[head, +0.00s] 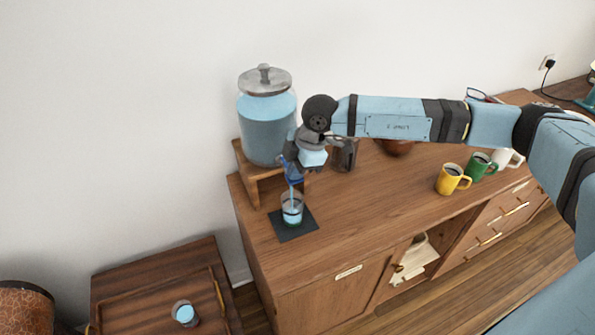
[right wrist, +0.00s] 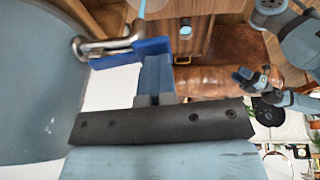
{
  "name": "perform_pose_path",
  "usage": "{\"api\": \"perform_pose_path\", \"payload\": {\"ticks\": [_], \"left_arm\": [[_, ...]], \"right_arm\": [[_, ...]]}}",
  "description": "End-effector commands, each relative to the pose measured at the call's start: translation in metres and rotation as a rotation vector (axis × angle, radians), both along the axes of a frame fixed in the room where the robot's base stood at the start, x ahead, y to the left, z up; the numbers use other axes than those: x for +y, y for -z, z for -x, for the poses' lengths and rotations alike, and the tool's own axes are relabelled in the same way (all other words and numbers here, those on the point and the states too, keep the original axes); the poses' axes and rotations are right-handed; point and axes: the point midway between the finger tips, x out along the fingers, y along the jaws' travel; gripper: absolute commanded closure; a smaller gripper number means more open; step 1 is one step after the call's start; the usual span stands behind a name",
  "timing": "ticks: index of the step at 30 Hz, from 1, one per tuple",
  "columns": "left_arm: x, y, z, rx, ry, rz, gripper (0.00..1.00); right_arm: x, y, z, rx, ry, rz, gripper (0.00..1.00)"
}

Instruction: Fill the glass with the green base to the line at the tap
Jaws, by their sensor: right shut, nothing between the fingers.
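A drinks dispenser (head: 266,130) of blue liquid stands on a wooden stand at the sideboard's left end. A blue stream runs from its tap into a glass (head: 292,208) on a dark mat. My right gripper (head: 291,160) is shut and empty at the tap. In the right wrist view its fingers (right wrist: 155,78) are at the tap's blue lever (right wrist: 152,46), with the metal spout (right wrist: 100,46) beside it. My left arm appears at the right there, its gripper (right wrist: 252,78) small and unclear.
Yellow (head: 452,179), green (head: 481,166) and white (head: 507,158) mugs stand to the right on the sideboard (head: 370,215). A dark jug (head: 346,155) stands behind my gripper. Another glass (head: 185,313) with blue liquid is on a low wooden table (head: 150,280). The sideboard's front middle is clear.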

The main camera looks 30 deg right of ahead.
Motion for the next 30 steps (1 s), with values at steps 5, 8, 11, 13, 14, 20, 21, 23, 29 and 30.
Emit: {"api": "perform_pose_path", "payload": {"ticks": [5,8,11,13,14,20,21,23,29,30], "left_arm": [[0.0006,0.0006,0.0010,0.002,-0.001,-0.001,0.57],[0.0007,0.0016,0.0018,0.004,-0.001,-0.001,0.57],[0.0009,0.0034,0.0027,0.007,-0.001,-0.002,0.57],[0.0011,0.0048,0.0034,0.010,-0.001,-0.002,0.57],[0.0011,0.0054,0.0035,0.011,-0.001,-0.003,0.57],[0.0014,0.0065,0.0041,0.014,-0.001,-0.004,0.57],[0.0014,0.0065,0.0041,0.014,-0.001,-0.004,0.57],[0.0014,0.0064,0.0040,0.012,-0.001,-0.004,0.57],[0.0014,0.0046,0.0034,0.009,-0.001,-0.003,0.57],[0.0013,0.0043,0.0033,0.009,-0.001,-0.003,0.57]], "right_arm": [[-0.0008,0.0012,-0.0002,0.000,0.001,0.002,1.00],[-0.0008,0.0012,-0.0002,0.000,0.001,0.002,1.00],[-0.0009,0.0013,-0.0002,0.001,0.002,0.002,1.00],[-0.0010,0.0013,-0.0002,0.001,0.002,0.002,1.00],[-0.0010,0.0013,-0.0002,0.001,0.002,0.002,1.00],[-0.0010,0.0013,-0.0001,0.001,0.002,0.002,1.00],[-0.0010,0.0013,-0.0001,0.001,0.002,0.002,1.00],[-0.0010,0.0014,-0.0001,0.001,0.002,0.002,1.00],[-0.0010,0.0016,0.0001,0.002,0.002,0.002,1.00],[-0.0010,0.0016,0.0001,0.002,0.002,0.002,1.00]]}}
